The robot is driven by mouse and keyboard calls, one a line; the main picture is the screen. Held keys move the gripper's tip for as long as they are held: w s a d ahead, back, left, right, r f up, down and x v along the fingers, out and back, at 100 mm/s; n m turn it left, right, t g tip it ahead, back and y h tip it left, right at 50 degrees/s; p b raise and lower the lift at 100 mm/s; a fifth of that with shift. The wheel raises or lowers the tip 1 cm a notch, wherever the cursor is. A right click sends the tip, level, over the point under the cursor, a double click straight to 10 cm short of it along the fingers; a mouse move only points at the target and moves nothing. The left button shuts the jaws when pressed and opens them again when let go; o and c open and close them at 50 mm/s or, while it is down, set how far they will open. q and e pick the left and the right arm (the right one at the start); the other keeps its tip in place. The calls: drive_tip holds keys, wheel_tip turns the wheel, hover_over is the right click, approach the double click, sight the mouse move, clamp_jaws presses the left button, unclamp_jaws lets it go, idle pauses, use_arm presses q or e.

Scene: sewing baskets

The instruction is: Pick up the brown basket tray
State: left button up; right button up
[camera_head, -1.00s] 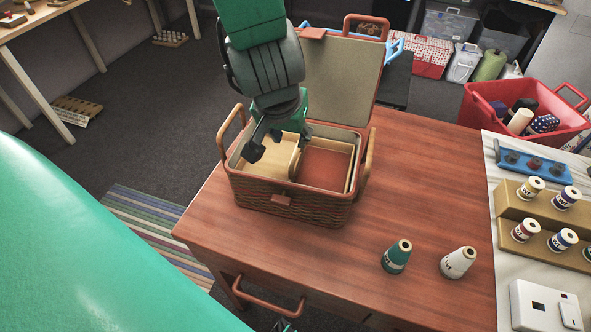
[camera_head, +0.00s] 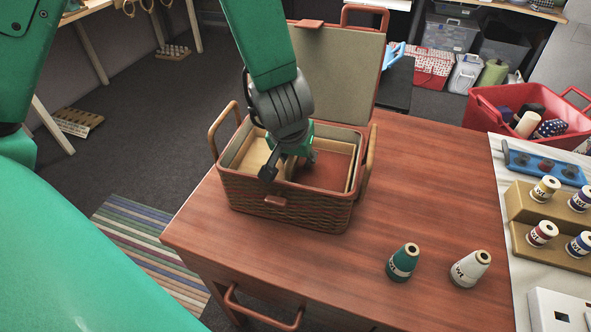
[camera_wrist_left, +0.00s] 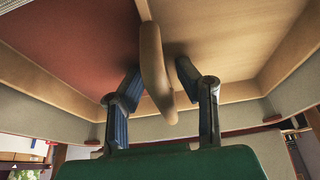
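The brown basket tray (camera_head: 252,152) sits inside the open woven basket (camera_head: 285,205); its left part is light wood and its right part has a reddish floor. My left gripper (camera_head: 289,166) points down into the tray's middle and hides the tray's handle in the head view. In the left wrist view, the tray's wooden handle (camera_wrist_left: 153,62) stands between the two spread fingers of the left gripper (camera_wrist_left: 159,80). Gaps show beside the handle, so the gripper is open around it. My right gripper is not in view.
The basket's lid (camera_head: 338,80) stands open behind the tray, and its side handles stick up. A green spool (camera_head: 402,262) and a white spool (camera_head: 470,268) stand on the wooden table (camera_head: 420,185) at right. A red bin (camera_head: 490,115) lies beyond.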

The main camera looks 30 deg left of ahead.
use_arm(q)
drive_tip(key=shift+r, duration=0.1)
drive_tip(key=shift+s, duration=0.1)
drive_tip(key=c, duration=0.6)
drive_tip(key=shift+a, duration=0.25)
clamp_jaws()
